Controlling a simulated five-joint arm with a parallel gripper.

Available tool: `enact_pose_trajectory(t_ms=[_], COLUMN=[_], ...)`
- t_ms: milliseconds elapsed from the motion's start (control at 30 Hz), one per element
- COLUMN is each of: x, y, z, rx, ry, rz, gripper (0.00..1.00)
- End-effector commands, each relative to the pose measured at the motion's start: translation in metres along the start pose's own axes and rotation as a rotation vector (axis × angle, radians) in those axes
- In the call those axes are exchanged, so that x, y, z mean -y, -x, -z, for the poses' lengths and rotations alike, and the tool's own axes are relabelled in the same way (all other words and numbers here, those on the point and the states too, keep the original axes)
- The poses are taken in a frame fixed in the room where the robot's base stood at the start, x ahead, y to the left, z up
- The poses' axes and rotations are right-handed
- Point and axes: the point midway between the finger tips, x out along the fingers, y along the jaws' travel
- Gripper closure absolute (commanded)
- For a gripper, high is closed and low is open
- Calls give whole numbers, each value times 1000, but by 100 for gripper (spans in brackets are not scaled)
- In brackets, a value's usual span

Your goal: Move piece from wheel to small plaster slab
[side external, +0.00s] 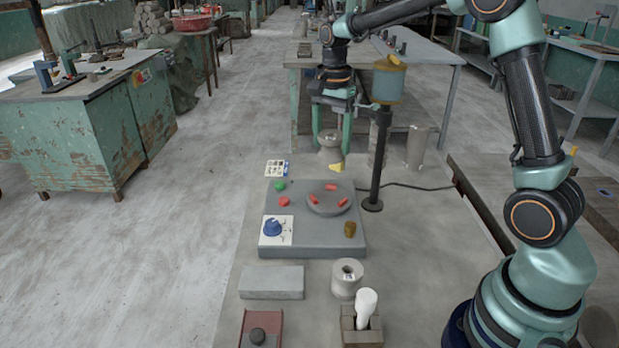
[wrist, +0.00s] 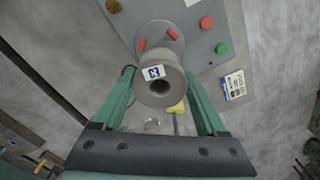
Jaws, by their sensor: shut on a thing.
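My gripper (side external: 331,140) has its two green fingers on either side of a grey, spool-shaped piece (wrist: 161,88) with a hole in its top and a small label. The piece also shows in the side view (side external: 330,155), behind the wheel's base; I cannot tell its height above the table. The round wheel (side external: 328,207) has several red bits on it and no grey piece. It shows partly in the wrist view (wrist: 158,28), beyond the held piece. A flat pale grey block (side external: 272,284), which looks like the plaster slab, lies bare in front of the base.
A second labelled grey spool (side external: 347,281) stands right of the slab. A wooden holder (side external: 361,334) with a white tool and a red-brown board (side external: 259,337) are nearest.

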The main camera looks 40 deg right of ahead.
Motion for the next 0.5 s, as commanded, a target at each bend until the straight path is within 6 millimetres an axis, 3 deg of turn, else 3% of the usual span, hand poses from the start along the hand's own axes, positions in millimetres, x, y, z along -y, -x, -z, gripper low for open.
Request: enact_pose_trajectory(t_ms=[33, 200, 500], x=[1, 1, 2], y=[16, 54, 86], z=[0, 0, -7], rx=[-3, -2, 0], ry=[0, 0, 7], rz=[7, 5, 1], gripper=[99, 99, 99])
